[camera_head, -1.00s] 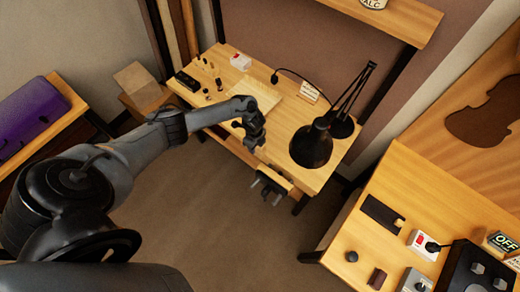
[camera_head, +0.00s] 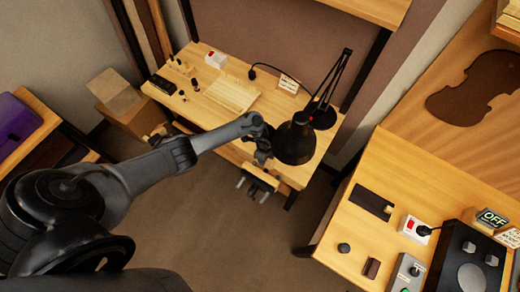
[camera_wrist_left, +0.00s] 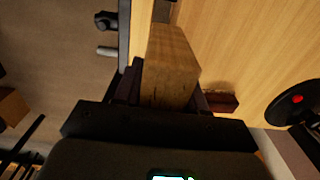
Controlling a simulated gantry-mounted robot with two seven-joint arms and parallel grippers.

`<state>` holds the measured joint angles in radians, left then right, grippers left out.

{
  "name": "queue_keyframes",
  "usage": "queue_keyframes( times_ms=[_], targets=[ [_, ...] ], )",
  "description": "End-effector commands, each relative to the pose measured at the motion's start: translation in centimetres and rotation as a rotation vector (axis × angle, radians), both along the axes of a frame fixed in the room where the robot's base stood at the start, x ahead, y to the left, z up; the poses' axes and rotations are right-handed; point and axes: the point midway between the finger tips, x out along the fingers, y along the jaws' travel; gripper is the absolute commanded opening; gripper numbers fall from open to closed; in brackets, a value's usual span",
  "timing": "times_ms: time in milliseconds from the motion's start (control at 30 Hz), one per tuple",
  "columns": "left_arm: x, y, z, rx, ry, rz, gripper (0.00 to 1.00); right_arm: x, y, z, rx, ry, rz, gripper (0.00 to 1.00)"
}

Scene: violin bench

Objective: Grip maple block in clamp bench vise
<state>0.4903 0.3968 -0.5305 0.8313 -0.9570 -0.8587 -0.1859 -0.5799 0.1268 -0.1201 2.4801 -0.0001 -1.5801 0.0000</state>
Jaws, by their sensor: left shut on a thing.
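The maple block (camera_wrist_left: 170,65) is a pale wooden block held between the fingers of my left gripper (camera_wrist_left: 168,98) in the left wrist view. That gripper is shut on it. In the head view my left gripper (camera_head: 262,157) hangs at the front edge of the bench, right above the clamp bench vise (camera_head: 261,178), and I cannot make out the block there. The vise has a wooden jaw and dark handles below the bench front. Its metal parts (camera_wrist_left: 106,20) show at the top of the left wrist view. I cannot tell whether the block touches the vise. My right gripper is not in view.
A black desk lamp (camera_head: 294,140) stands on the bench close to the right of my left gripper. A pale ribbed board (camera_head: 233,95) and small items lie further back. A second bench (camera_head: 420,205) with switches stands at the right.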

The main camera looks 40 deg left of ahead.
Motion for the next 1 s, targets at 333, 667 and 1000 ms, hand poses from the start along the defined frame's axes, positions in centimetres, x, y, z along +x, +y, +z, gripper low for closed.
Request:
queue_keyframes(
  times_ms=[333,667,1000],
  targets=[
    [0.1,-0.2,0.0,-0.001,-0.001,0.0,0.04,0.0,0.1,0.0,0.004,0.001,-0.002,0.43],
    [0.1,-0.1,-0.4,0.0,0.0,0.0,0.04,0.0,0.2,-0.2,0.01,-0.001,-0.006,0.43],
    [0.1,-0.1,-2.7,-0.001,0.0,-0.001,0.04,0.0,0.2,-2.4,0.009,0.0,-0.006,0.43]
  ],
)
